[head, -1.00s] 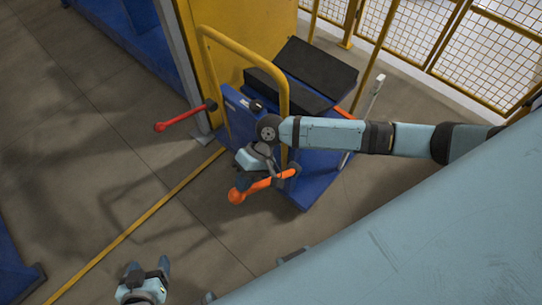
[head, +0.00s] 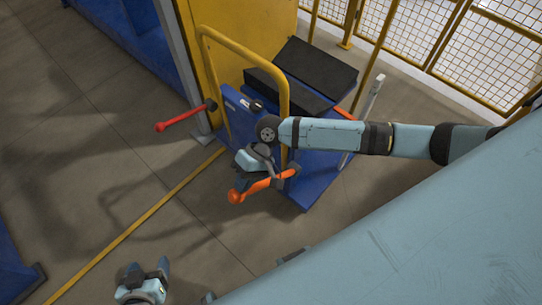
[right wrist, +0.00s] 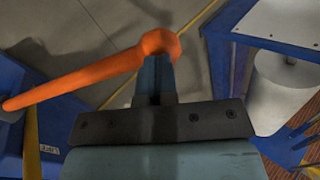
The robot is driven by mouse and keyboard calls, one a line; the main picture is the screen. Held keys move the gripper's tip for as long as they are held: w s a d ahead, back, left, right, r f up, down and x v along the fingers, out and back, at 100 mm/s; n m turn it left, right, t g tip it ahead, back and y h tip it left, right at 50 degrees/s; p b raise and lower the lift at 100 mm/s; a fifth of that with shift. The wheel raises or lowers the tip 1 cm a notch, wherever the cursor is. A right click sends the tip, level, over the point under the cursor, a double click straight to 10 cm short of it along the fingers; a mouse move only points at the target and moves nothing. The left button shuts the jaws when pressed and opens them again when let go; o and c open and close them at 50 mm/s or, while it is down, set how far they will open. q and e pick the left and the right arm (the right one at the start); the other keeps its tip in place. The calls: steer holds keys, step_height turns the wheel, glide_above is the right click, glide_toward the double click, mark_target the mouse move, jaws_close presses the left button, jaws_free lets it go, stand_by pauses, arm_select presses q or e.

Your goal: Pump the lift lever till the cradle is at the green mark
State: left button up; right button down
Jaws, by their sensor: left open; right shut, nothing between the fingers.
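The orange lift lever (head: 262,186) slants beside the blue lift cart (head: 305,195), its round knob at lower left. My right gripper (head: 242,181) is shut and empty, with its fingertips close above or against the lever near the knob. In the right wrist view the shut fingers (right wrist: 155,78) meet the lever's knob end (right wrist: 158,46); I cannot tell whether they press on it. The cradle (head: 315,75), with black pads, sits on the cart. A pale upright post (head: 374,90) stands at its right. I see no green mark. My left gripper (head: 149,267) is open and empty over the floor.
A yellow handle frame (head: 240,52) rises from the cart beside my right arm. A red lever (head: 185,117) sticks out left of it. A yellow column and mesh fence (head: 475,50) stand behind.

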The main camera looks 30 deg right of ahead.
steer(key=shift+d+f+b+x, duration=0.15)
steer(key=shift+b+x, duration=0.1)
steer(key=shift+x, duration=1.55)
steer(key=shift+d+f+b+x, duration=0.1)
steer(key=shift+b+x, duration=0.15)
steer(key=shift+x, duration=1.6)
